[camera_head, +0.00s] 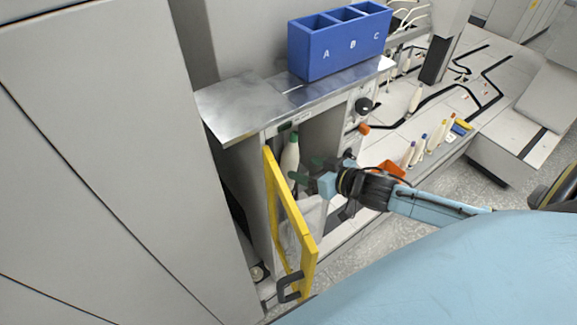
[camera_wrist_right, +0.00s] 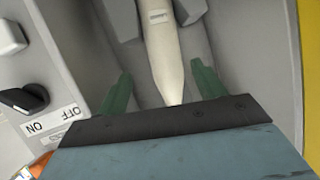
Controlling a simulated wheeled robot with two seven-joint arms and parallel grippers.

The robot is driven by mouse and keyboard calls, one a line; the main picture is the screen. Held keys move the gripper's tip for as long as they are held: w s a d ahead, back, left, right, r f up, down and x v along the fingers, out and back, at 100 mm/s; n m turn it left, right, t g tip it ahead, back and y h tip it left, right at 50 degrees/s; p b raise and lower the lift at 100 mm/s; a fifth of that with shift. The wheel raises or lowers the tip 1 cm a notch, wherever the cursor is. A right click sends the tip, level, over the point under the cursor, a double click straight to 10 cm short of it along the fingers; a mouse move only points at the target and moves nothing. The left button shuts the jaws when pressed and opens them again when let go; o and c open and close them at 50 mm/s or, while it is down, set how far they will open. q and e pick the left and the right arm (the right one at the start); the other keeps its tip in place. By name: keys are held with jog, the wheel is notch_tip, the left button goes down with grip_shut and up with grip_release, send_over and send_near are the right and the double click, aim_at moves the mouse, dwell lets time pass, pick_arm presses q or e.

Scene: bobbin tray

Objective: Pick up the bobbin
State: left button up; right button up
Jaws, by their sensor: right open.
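The bobbin (camera_head: 291,154) is pale with a green top and stands roughly upright in the compartment behind the yellow-framed door (camera_head: 288,215). My right gripper (camera_head: 307,168) is open, its green fingers pointing at the bobbin from the right. In the right wrist view, the pale bobbin (camera_wrist_right: 162,50) runs down between the two spread green fingers of the right gripper (camera_wrist_right: 161,80). No contact can be made out. The bobbin's far end is cut off by the frame and its tapered end reaches the dark gripper edge. My left gripper is not in view.
The yellow door frame stands open close to my right gripper. Above is a metal top (camera_head: 245,105) with a blue bin (camera_head: 345,42) marked A, B, C. A switch panel (camera_wrist_right: 30,105) flanks the compartment. Several other bobbins stand at the right, near an orange object (camera_head: 391,168).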

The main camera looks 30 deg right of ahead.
aim_at(296, 164)
jog(key=shift+a+r+x, duration=0.1)
jog(key=shift+x, duration=0.95)
jog(key=shift+a+r+x, duration=0.1)
jog(key=shift+r+x, duration=0.05)
jog(key=shift+x, duration=0.9)
jog(key=shift+a+r+x, duration=0.1)
jog(key=shift+a+x, duration=0.05)
jog(key=shift+x, duration=0.9)
jog(key=shift+c, duration=0.3)
jog(key=c, duration=1.1)
jog(key=shift+o, duration=0.2)
jog(key=shift+r, duration=0.15)
